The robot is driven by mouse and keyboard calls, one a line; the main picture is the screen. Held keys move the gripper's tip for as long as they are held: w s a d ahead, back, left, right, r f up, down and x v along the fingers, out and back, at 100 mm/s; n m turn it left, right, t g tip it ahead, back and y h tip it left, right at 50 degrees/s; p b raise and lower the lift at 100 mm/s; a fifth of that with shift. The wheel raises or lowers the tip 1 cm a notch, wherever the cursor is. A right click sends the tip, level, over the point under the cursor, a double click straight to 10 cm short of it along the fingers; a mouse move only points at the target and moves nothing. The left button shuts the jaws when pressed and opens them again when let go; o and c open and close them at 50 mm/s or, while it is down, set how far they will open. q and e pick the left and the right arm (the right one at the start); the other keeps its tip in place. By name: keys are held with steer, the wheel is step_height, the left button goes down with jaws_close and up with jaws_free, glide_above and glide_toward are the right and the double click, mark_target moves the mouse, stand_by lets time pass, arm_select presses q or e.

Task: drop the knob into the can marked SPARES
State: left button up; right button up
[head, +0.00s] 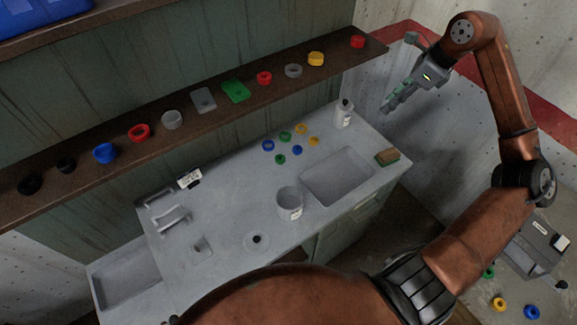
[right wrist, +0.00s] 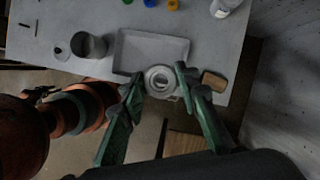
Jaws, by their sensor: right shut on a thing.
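My right gripper (head: 392,101) is raised in the air beyond the right end of the counter. In the right wrist view, its green-padded fingers (right wrist: 158,84) are shut on a round, pale grey knob (right wrist: 160,79) with a raised bar across its face. I cannot make out the knob clearly in the head view. A grey open can (head: 289,205) with a white label stands on the counter, left of the sunken basin; the label is too small to read. The can also shows in the right wrist view (right wrist: 90,46), left of the gripper. My left gripper is not in view.
The counter (head: 225,227) holds a basin (head: 337,177), a white bottle (head: 343,113), a sponge block (head: 387,157) and several small coloured rings. A shelf (head: 205,121) with coloured round parts runs behind it. A grey box (head: 535,248) sits at lower right.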

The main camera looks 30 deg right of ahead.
steer(key=w+a+f+p, duration=0.1)
steer(key=a+f+p, duration=0.35)
steer(key=f, duration=0.25)
steer(key=w+a+f+p, duration=0.2)
steer(key=a+f+p, duration=0.1)
steer(key=f+p, duration=0.3)
steer(key=a+f+n+p, duration=0.1)
steer(key=a+f+p, duration=0.25)
steer(key=a, duration=0.75)
steer(key=a+f+n+p, duration=0.1)
steer(key=a+f+p, duration=0.25)
steer(key=a, duration=0.75)
steer(key=shift+g+y, duration=0.3)
steer(key=shift+y, duration=0.1)
steer(key=shift+s+d+f+b, duration=0.15)
steer(key=shift+f+b, duration=0.85)
steer(key=shift+f, duration=0.7)
steer(key=shift+s+d+f+b, duration=0.1)
steer(key=shift+f+b, duration=0.9)
steer(key=shift+f, duration=0.7)
steer(key=o, duration=1.2)
